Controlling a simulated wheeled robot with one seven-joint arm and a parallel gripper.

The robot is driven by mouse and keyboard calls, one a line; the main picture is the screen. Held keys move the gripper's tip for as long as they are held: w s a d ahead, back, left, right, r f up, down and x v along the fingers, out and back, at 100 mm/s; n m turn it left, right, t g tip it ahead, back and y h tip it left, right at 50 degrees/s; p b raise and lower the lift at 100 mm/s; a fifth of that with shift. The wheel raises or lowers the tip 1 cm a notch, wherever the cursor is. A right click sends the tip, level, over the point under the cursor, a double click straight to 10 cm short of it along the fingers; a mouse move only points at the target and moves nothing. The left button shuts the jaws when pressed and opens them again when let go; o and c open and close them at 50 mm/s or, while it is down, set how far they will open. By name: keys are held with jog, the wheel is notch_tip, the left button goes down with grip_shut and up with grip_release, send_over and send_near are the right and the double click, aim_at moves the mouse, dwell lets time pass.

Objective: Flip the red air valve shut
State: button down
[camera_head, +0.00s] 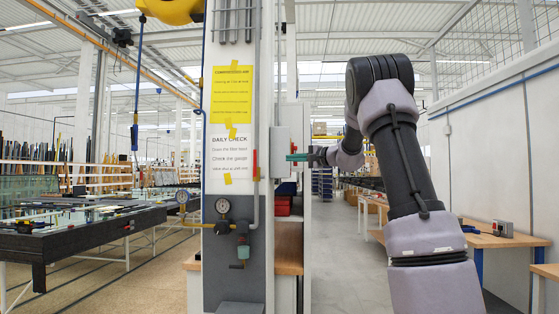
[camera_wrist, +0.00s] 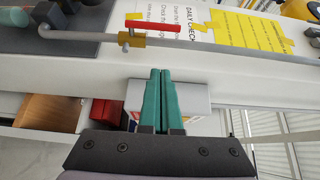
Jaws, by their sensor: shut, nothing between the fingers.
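The red valve lever (camera_head: 256,163) is on the vertical pipe at the right edge of the panel, beside the white notice. In the wrist view, which is turned sideways, the red lever (camera_wrist: 153,26) lies roughly parallel to the grey pipe (camera_wrist: 220,45), with its brass valve body (camera_wrist: 131,40) at one end. My gripper (camera_head: 289,157) is to the right of the lever, its teal fingers pointing left. The wrist view shows my gripper (camera_wrist: 160,72) shut and empty, its fingertips apart from the lever.
A grey box (camera_head: 280,151) on the column is close to my fingers, and also shows behind them in the wrist view (camera_wrist: 190,97). A gauge (camera_head: 222,205) and fittings sit lower on the panel. A wooden bench (camera_head: 490,237) stands at right. The aisle floor (camera_head: 340,250) is clear.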

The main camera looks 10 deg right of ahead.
aim_at(255, 163)
jog(key=w+a, duration=0.7)
jog(key=a, duration=0.2)
jog(key=shift+w+a, duration=0.2)
jog(key=shift+a, duration=0.05)
